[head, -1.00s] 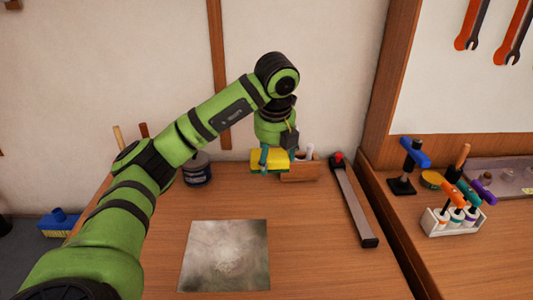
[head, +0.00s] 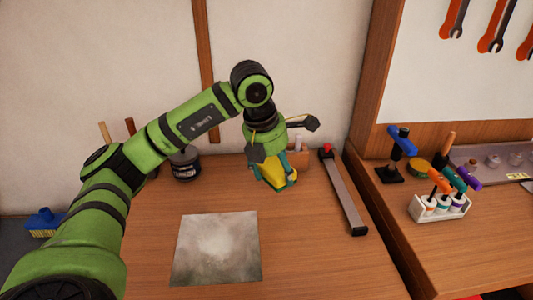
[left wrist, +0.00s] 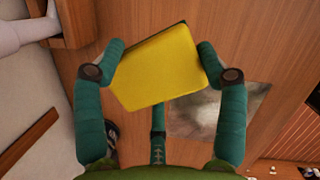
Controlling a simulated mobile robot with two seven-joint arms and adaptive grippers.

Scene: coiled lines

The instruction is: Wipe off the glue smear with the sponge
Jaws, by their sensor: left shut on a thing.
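My left gripper (head: 277,168) is shut on the yellow sponge (head: 275,176) and holds it above the table, behind and to the right of the grey plate. In the left wrist view the sponge (left wrist: 157,68) sits between the two teal fingers, with a dark green edge. The square grey plate (head: 183,268) lies flat on the table. A pale, cloudy glue smear (head: 215,243) shows on its middle. The plate (left wrist: 185,122) also shows below and right of the sponge in the left wrist view. My right gripper is not in view.
A dark jar (head: 185,164) stands at the table's back left. A long grey bar with a red knob (head: 344,195) lies to the right. A white rack of tools (head: 438,208) stands farther right. The table around the plate is clear.

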